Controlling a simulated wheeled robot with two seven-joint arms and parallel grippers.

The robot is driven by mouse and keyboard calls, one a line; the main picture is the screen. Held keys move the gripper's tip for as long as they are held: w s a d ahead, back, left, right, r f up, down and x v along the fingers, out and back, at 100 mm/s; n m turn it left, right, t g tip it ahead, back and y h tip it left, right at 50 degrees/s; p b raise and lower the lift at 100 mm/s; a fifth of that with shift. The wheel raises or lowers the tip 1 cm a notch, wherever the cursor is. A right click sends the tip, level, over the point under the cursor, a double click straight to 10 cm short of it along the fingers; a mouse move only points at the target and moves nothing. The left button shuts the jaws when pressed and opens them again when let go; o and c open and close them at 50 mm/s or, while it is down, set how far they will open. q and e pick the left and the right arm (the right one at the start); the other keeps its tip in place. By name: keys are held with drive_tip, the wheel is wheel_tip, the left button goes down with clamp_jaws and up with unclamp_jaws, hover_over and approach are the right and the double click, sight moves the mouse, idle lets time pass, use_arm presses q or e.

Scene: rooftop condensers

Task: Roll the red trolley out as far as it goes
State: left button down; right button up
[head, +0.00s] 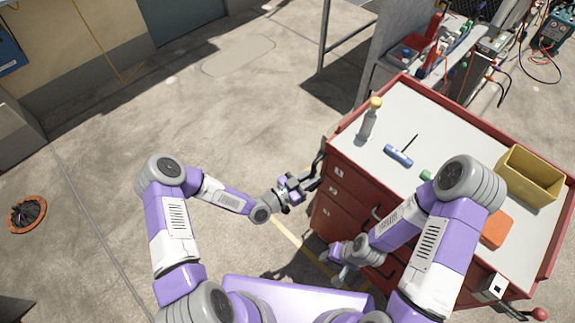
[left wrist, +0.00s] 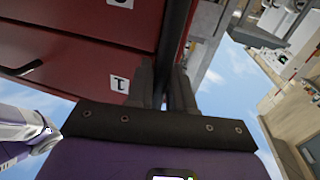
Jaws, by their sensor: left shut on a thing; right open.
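The red trolley (head: 341,207) stands at the right of the head view, with drawers down its front and a light grey top. Its dark push handle (head: 319,165) stands at its left corner. My left gripper (head: 308,184) is at this handle and shut on it. In the left wrist view the dark handle bar (left wrist: 177,45) runs up between the fingers, beside the red drawer fronts (left wrist: 75,40). My right gripper (head: 343,268) is open, low in front of the drawers, and seems empty. My right forearm hides part of the drawer fronts and top.
On the trolley top are a yellow-capped bottle (head: 370,118), a blue T-handled tool (head: 398,154), a yellow bin (head: 527,178) and an orange block (head: 497,229). A grey metal frame (head: 322,38) stands behind. The concrete floor left of the trolley is open, with an orange-rimmed drain (head: 27,214) far left.

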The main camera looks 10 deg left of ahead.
use_arm(q)
drive_tip(key=s+d, duration=0.2)
drive_tip(key=d, duration=0.1)
drive_tip(key=s+d, duration=0.3)
drive_tip(key=d, duration=0.1)
drive_tip(key=s+d+p, duration=0.1)
drive_tip(key=s+d, duration=0.2)
drive_tip(key=d, duration=0.1)
drive_tip(key=shift+s+d, duration=0.6)
drive_tip(key=shift+d, duration=0.1)
use_arm(e)
drive_tip(key=shift+s+r, duration=0.6)
drive_tip(key=shift+s, duration=0.05)
use_arm(q)
drive_tip(key=shift+s+d, duration=0.1)
drive_tip(key=shift+d, duration=0.05)
drive_tip(key=c, duration=1.2)
unclamp_jaws()
drive_tip(key=shift+o, duration=0.2)
drive_tip(key=p+v, duration=0.1)
drive_tip(key=v, duration=0.6)
drive_tip(key=shift+s+a, duration=0.15)
drive_tip(key=shift+a, duration=0.1)
use_arm(e)
drive_tip(key=shift+r, duration=0.6)
use_arm(q)
drive_tip(key=shift+f, duration=0.1)
